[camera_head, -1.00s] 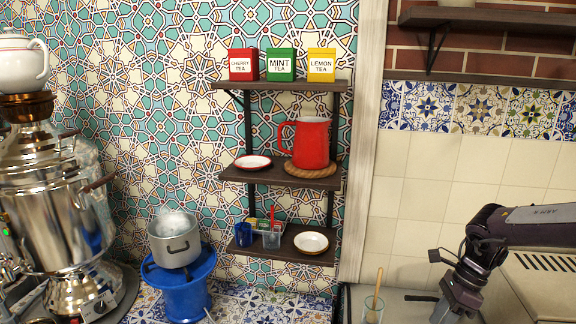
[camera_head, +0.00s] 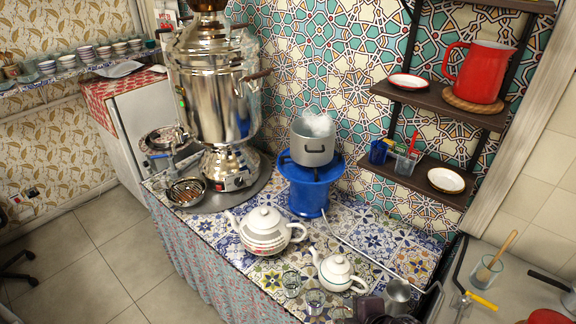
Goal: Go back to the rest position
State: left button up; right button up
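A dark purple piece of my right arm or gripper (camera_head: 372,309) shows at the bottom edge, right of centre, beside a metal cup. Its fingers are hidden or cut off, so I cannot see whether it is open or shut. My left gripper is not in view. A white teapot (camera_head: 265,232) and a smaller white teapot (camera_head: 337,272) stand on the tiled table. A large metal samovar (camera_head: 207,85) stands behind them to the left. A grey pot (camera_head: 313,145) with steam sits on a blue burner (camera_head: 305,190).
Small glasses (camera_head: 315,300) and a metal cup (camera_head: 398,292) stand near the table's front edge. Wall shelves (camera_head: 435,100) hold a red jug (camera_head: 477,72) and a white dish (camera_head: 446,180). A glass with a wooden stick (camera_head: 487,272) stands right.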

jog(key=s+d+r+m+g+h, duration=0.35)
jog(key=s+m, duration=0.55)
jog(key=m, duration=0.8)
notch_tip(320, 180, down, 39)
jog(key=g+y+b, duration=0.1)
jog(key=g+b, duration=0.1)
jog(key=b, duration=1)
jog(key=s+d+f+b, duration=0.1)
jog(key=s+f+b, duration=0.4)
jog(key=s+f, duration=0.5)
jog(key=s+d+f+n+g+b, duration=0.1)
jog(key=s+f+b, duration=0.4)
jog(key=s+f, duration=0.6)
notch_tip(320, 180, down, 9)
jog(key=shift+d, duration=0.7)
